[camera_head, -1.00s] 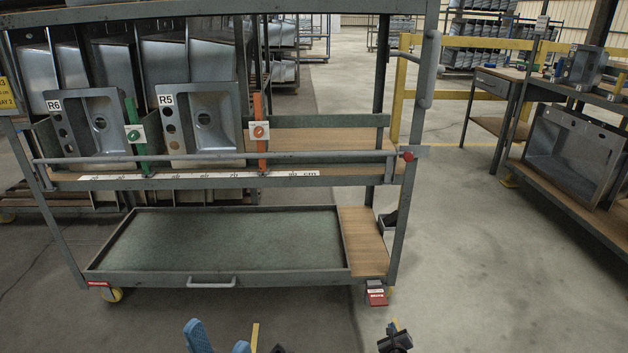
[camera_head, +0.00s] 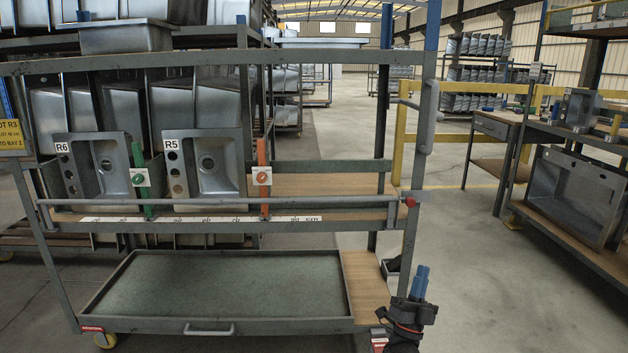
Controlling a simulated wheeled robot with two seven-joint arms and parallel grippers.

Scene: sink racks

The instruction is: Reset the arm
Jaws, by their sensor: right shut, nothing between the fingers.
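My right gripper (camera_head: 420,272) rises at the bottom right of the head view, its blue fingers pointing up and lying together, shut and empty. It shows in front of the right post and lower right corner of the sink rack cart (camera_head: 228,325), touching nothing that I can make out. My left gripper is out of view. On the cart's middle shelf stand two grey sinks, one marked R6 (camera_head: 97,190) and one marked R5 (camera_head: 207,190).
A green divider (camera_head: 141,180) and an orange divider (camera_head: 263,180) stand beside the sinks. The lower tray (camera_head: 225,285) is empty. To the right, a bench holds a large sink (camera_head: 575,195). Open concrete floor (camera_head: 480,270) lies between cart and bench.

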